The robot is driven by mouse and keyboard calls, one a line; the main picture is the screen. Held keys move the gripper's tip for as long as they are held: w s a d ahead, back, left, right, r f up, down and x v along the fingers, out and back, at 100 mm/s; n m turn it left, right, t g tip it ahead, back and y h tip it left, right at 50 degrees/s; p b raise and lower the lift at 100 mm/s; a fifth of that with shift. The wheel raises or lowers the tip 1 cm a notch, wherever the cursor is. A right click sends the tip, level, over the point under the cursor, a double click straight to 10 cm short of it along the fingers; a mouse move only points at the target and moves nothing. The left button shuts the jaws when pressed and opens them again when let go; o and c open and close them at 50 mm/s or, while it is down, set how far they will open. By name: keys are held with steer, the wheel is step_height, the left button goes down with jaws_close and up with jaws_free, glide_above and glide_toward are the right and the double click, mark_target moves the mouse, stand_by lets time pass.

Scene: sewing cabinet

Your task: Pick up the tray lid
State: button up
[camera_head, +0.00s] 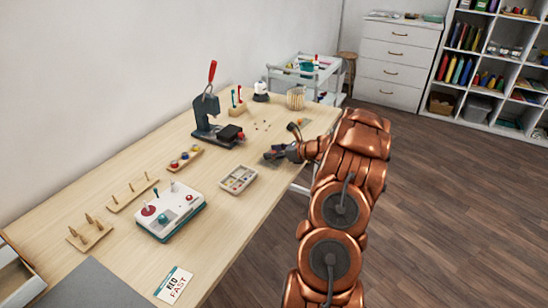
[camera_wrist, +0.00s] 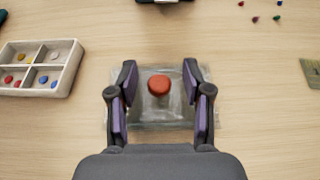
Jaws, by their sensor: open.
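The tray lid (camera_wrist: 162,112) is a clear, squarish plate with a round red knob (camera_wrist: 158,84) standing on it. It lies on the wooden table, right under my gripper in the wrist view. My gripper (camera_wrist: 161,77) is open, with one dark-purple-padded finger on each side of the knob and a gap between each pad and the knob. The white compartment tray (camera_head: 238,179) sits to the left of the gripper, uncovered, holding small coloured pieces.
A dark press with a red handle (camera_head: 213,123) stands beyond the tray. A white-and-teal box with knobs (camera_head: 170,212) is at the left front. Small coloured pins (camera_wrist: 254,19) lie scattered at the wrist view's top right. Bare table surrounds the lid.

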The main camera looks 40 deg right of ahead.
jaws_close()
stand_by(0.4)
